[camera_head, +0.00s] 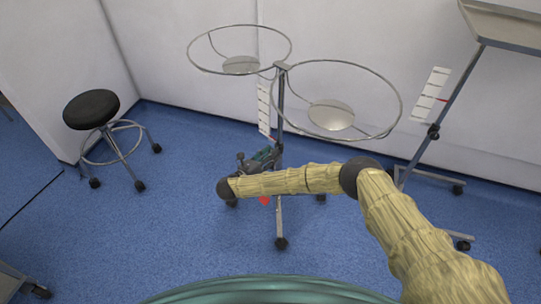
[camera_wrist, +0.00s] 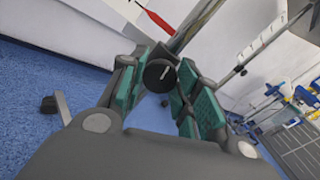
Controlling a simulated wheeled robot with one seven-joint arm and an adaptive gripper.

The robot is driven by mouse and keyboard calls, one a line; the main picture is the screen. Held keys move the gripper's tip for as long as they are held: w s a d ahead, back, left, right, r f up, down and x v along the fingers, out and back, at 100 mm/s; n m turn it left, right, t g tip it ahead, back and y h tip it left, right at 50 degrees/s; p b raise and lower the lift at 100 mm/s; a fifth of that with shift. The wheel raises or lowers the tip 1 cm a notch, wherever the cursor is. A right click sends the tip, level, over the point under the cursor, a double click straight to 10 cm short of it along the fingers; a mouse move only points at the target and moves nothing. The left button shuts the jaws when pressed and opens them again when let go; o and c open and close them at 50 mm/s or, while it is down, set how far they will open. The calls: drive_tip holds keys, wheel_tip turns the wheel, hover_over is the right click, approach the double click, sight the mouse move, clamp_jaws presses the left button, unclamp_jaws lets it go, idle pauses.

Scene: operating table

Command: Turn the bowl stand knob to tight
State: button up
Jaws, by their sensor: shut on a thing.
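The bowl stand (camera_head: 280,105) has two wire rings on an upright metal pole, with a shallow metal bowl in each. In the wrist view its pole (camera_wrist: 193,28) rises to the upper right. The black round knob (camera_wrist: 158,78) with a short pale slanted mark sits between the green finger pads. My gripper (camera_wrist: 158,88) is shut on this knob; it also shows in the head view at the pole (camera_head: 264,154). A red pointer (camera_wrist: 156,19) shows beside the pole in the wrist view.
A black round stool (camera_head: 91,109) stands at the left. A tray stand (camera_head: 440,110) with a white scale stands at the right. A white scale strip (camera_head: 264,106) is beside the bowl stand's pole. Blue floor is clear between the stool and the bowl stand.

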drive_tip(key=shift+s+f+m, duration=0.1)
drive_tip(key=shift+f+m, duration=0.05)
drive_tip(key=shift+m, duration=0.65)
drive_tip(key=o, duration=1)
drive_tip(key=shift+a, duration=0.1)
drive_tip(key=shift+v, duration=1.1)
